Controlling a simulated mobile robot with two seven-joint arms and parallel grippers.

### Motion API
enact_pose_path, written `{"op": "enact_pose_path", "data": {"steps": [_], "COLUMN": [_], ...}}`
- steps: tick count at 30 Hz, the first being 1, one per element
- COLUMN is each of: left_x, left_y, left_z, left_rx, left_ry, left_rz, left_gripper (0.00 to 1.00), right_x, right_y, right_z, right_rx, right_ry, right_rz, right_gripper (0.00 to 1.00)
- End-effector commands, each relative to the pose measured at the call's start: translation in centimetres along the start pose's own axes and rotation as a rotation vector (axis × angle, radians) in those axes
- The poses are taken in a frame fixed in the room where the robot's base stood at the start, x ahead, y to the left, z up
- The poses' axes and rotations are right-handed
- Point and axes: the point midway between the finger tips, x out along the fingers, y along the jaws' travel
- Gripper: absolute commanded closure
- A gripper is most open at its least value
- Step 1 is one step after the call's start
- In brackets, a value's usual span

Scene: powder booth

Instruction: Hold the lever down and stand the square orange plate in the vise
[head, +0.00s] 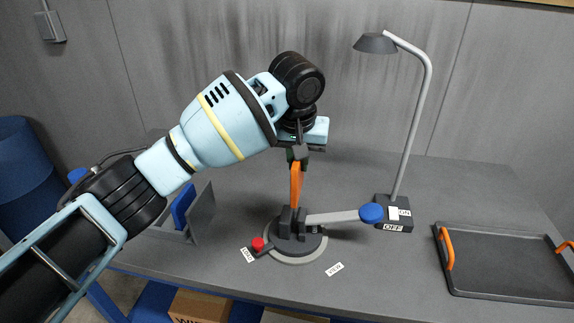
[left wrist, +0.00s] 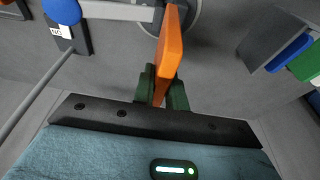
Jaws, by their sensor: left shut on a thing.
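My left gripper (head: 297,158) is shut on the square orange plate (head: 296,187) and holds it upright, edge-on to the head view. The plate's lower end is at the top of the dark vise jaws (head: 292,222); I cannot tell whether it sits between them. In the left wrist view the orange plate (left wrist: 170,45) stands out from the green-grey fingers (left wrist: 161,90). The pale lever (head: 332,217) with a blue knob (head: 371,213) reaches right from the vise; no gripper touches it. The lever's knob (left wrist: 62,10) also shows in the left wrist view. My right gripper is not in view.
A desk lamp (head: 422,100) stands right of the vise on a dark switch base. A black tray (head: 510,268) with orange handles lies at the right. A grey holder (head: 203,215) with a blue plate (head: 183,206) is at the left. A red knob (head: 257,244) sits by the vise.

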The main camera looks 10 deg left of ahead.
Motion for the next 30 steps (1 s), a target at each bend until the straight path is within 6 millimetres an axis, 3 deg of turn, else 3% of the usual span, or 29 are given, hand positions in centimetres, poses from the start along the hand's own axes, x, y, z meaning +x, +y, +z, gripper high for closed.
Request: {"op": "enact_pose_path", "data": {"steps": [7,30], "left_x": [0.5,4.9], "left_y": [0.0,-0.1], "left_z": [0.1,1.3], "left_rx": [-0.001,-0.002], "left_ry": [0.001,0.001], "left_rz": [0.000,0.000], "left_gripper": [1.00,1.00], "right_x": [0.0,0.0], "right_y": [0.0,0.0], "right_z": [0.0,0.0], "right_rx": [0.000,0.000], "right_ry": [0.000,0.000], "right_rz": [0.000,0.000], "right_gripper": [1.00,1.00]}}
